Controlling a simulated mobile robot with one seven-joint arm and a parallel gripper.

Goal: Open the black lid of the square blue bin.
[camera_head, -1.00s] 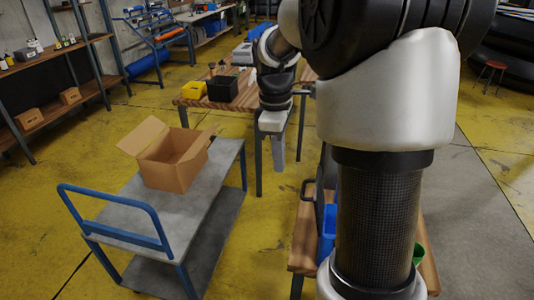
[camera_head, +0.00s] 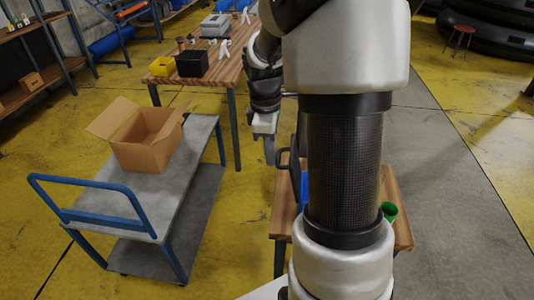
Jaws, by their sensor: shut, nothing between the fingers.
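The blue bin (camera_head: 303,190) stands on a small wooden table, mostly hidden behind my arm; only a strip of its blue side shows. A dark panel with a black handle (camera_head: 284,158), seemingly its lid, rises above the bin and looks steeply raised. My arm hides most of it, so its exact angle cannot be told. My gripper (camera_head: 269,160) points down just left of the handle, shut and empty. Whether it touches the handle cannot be told.
The small wooden table (camera_head: 396,190) also bears a green container (camera_head: 388,211). A grey cart (camera_head: 190,190) with an open cardboard box (camera_head: 145,140) stands left. A long workbench (camera_head: 225,72) with a yellow bin (camera_head: 163,67) and black bin (camera_head: 192,64) is behind.

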